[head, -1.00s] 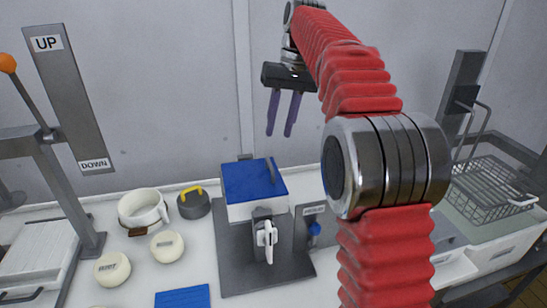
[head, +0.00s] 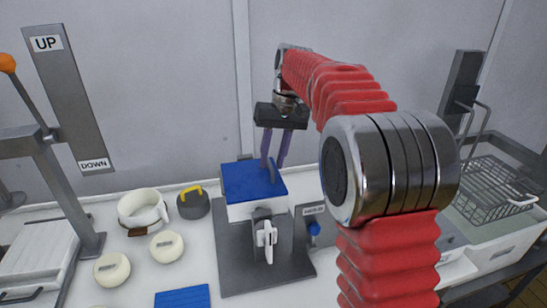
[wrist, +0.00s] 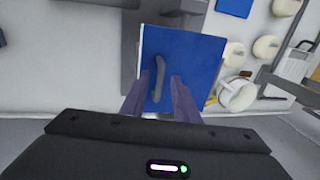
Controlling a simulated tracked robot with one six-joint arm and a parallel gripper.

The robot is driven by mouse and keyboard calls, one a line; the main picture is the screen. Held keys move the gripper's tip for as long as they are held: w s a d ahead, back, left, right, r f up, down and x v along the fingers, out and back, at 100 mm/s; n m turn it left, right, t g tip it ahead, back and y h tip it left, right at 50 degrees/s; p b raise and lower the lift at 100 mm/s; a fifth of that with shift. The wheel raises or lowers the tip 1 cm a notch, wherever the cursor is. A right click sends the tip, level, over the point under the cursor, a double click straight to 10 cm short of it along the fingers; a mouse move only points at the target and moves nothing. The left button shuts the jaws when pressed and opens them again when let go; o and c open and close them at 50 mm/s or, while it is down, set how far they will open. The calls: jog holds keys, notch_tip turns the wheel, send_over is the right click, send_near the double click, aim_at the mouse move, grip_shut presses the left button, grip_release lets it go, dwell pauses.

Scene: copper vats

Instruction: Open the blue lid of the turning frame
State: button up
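The turning frame is a white box (head: 242,211) on a dark grey base, with a closed blue lid (head: 245,184) on top. A grey bar handle (head: 271,174) stands on the lid towards its right side; in the wrist view the handle (wrist: 159,80) runs lengthwise over the blue lid (wrist: 198,60). My gripper (head: 272,164) points down at the handle with its purple fingers apart. In the wrist view my gripper (wrist: 157,82) has one finger on each side of the handle, with gaps. Whether the fingertips reach down beside it is hard to tell.
A white lever (head: 267,240) is on the front of the frame. To the left are a white cup (head: 140,211), a grey weight with a yellow handle (head: 193,204) and round cream pieces (head: 166,247). A wire basket (head: 490,190) is at right. The wall is close behind.

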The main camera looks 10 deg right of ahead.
jog(key=shift+c, duration=0.4)
grip_shut()
jog(key=shift+d, duration=0.2)
jog(key=shift+a, duration=0.15)
